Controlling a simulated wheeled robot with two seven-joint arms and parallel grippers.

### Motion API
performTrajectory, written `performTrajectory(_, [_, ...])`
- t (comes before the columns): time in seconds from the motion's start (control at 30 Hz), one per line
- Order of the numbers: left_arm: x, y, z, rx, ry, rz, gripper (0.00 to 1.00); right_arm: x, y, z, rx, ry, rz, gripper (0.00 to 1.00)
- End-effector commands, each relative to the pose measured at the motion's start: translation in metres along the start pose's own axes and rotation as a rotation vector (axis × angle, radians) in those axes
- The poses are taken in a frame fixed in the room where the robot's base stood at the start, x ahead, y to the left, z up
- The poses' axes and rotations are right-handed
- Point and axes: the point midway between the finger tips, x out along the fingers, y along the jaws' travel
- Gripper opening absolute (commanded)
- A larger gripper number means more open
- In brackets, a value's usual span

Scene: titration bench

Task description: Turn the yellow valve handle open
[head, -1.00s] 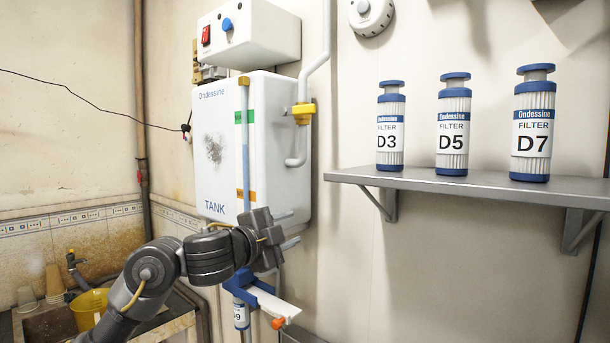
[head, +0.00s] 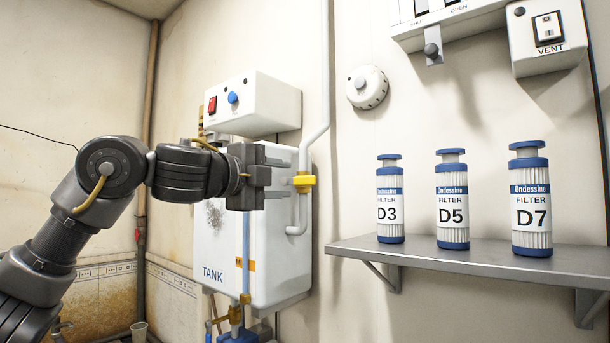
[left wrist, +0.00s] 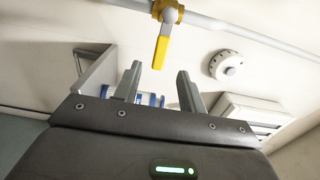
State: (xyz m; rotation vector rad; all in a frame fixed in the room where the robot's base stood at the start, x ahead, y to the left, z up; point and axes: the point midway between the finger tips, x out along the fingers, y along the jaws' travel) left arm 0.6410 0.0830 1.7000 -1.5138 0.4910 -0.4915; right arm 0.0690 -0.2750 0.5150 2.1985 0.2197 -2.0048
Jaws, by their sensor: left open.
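The yellow valve handle (head: 304,182) sits on the pale vertical pipe at the right side of the tank. In the left wrist view the yellow handle (left wrist: 161,50) stands out from the pipe, its free end appearing between my fingertips. My left gripper (head: 287,178) is level with the handle and just left of it in the head view. It is open and empty, and its two fingers also show in the left wrist view (left wrist: 158,69). I cannot tell whether the fingertips reach around the handle. My right gripper is in neither view.
The white tank (head: 285,250) is behind my left gripper, with a control box (head: 262,105) above. A shelf (head: 470,257) at the right holds filters D3 (head: 390,200), D5 (head: 452,200) and D7 (head: 530,205). A round white dial (head: 367,87) is on the wall.

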Motion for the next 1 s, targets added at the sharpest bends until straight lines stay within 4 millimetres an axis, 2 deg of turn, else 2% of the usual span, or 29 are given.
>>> performTrajectory(0.03, [0.011,-0.006,0.0,-0.004,0.002,0.004,0.41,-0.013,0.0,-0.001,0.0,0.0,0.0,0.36])
performTrajectory(0.1, [0.025,-0.006,-0.001,-0.002,0.002,0.005,0.41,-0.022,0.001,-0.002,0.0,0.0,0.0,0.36])
performTrajectory(0.4, [0.07,-0.004,-0.001,-0.003,0.002,0.002,0.41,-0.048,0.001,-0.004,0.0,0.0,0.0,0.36])
performTrajectory(0.6, [0.079,-0.001,0.0,-0.001,0.001,0.001,0.41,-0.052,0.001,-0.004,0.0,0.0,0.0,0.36])
performTrajectory(0.83, [0.08,0.0,0.0,-0.001,0.001,0.0,0.41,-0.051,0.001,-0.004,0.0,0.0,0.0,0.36])
performTrajectory(1.0, [0.08,0.0,0.0,-0.001,0.001,0.0,0.2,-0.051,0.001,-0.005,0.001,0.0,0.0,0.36])
